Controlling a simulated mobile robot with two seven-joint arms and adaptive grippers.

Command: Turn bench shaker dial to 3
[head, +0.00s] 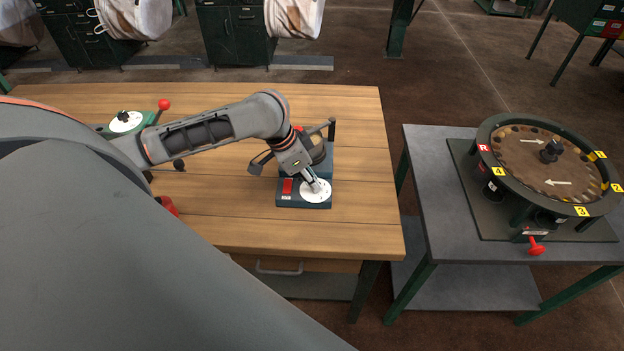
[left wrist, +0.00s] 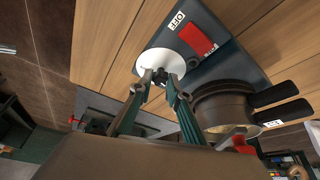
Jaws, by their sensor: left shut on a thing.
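The bench shaker (head: 284,200) is a dark blue-grey unit near the right end of the wooden bench. Its dial is a white disc (head: 322,196) at the front right, with a small dark knob (left wrist: 159,75) in the middle. My left gripper (head: 314,185) reaches down onto the dial from above, its two fingertips (left wrist: 161,82) shut on the knob from both sides. The fingers hide much of the knob, and the dial's numbers and pointer are too small to read. A red switch (left wrist: 198,39) with an OFF label (left wrist: 178,19) is beside the dial. My right gripper is out of view.
A round brown container (left wrist: 222,104) sits on the shaker behind the dial, close to my left wrist. Another device with a white dial (head: 126,121) and a red-knobbed lever (head: 164,104) stands at the bench's left. A grey table (head: 430,180) with a round turntable (head: 560,165) stands right.

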